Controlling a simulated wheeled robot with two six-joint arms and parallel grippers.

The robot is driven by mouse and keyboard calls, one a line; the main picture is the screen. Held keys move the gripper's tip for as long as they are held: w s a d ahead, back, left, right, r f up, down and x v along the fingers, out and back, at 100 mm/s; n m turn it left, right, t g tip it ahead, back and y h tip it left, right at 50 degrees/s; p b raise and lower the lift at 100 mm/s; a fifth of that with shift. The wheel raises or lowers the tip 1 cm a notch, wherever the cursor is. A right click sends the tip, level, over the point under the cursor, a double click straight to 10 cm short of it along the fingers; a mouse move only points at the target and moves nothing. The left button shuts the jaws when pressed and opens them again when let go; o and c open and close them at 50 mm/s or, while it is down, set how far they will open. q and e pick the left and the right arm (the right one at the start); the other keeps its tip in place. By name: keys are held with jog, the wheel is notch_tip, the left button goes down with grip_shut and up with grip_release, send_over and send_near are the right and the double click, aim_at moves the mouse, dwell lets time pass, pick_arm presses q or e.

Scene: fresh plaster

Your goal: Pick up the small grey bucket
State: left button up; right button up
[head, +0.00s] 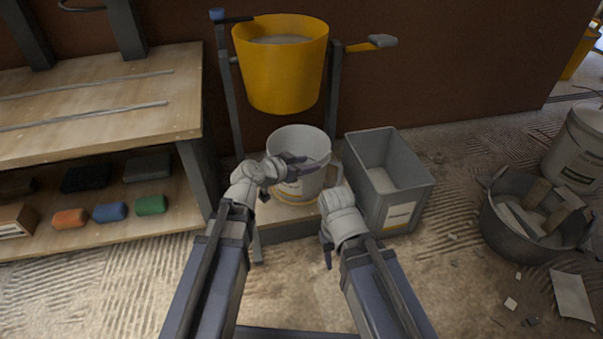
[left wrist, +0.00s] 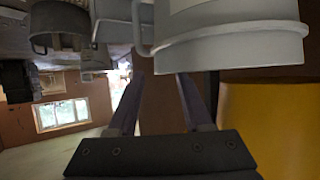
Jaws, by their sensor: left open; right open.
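The small grey bucket (head: 302,143) is pale grey with a side handle on its right. It stands upright on a low wooden platform under the yellow bucket. My left gripper (head: 306,164) is in front of it, open, with nothing between its fingers; its arm hides part of the bucket. In the left wrist view the picture is upside down: the bucket (left wrist: 235,45) fills the top, beyond the open fingers (left wrist: 160,78). Whether a finger touches it I cannot tell. My right gripper (head: 328,250) is open and low, at the platform's right; its fingers are partly hidden.
A yellow bucket (head: 282,75) hangs in a metal frame just above. A grey rectangular bin (head: 395,195) stands close on the right. A wooden workbench (head: 110,100) is at left. A dark tub (head: 520,235) of rubble and a white pail (head: 580,150) are far right.

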aim_at(320, 161)
pick_arm(q)
jog(key=b+x, duration=0.2)
jog(key=x, duration=0.3)
jog(key=shift+w+d+f, duration=0.2)
jog(key=shift+w+f, duration=0.05)
jog(key=shift+w+d+b, duration=0.3)
grip_shut()
dwell(1.1)
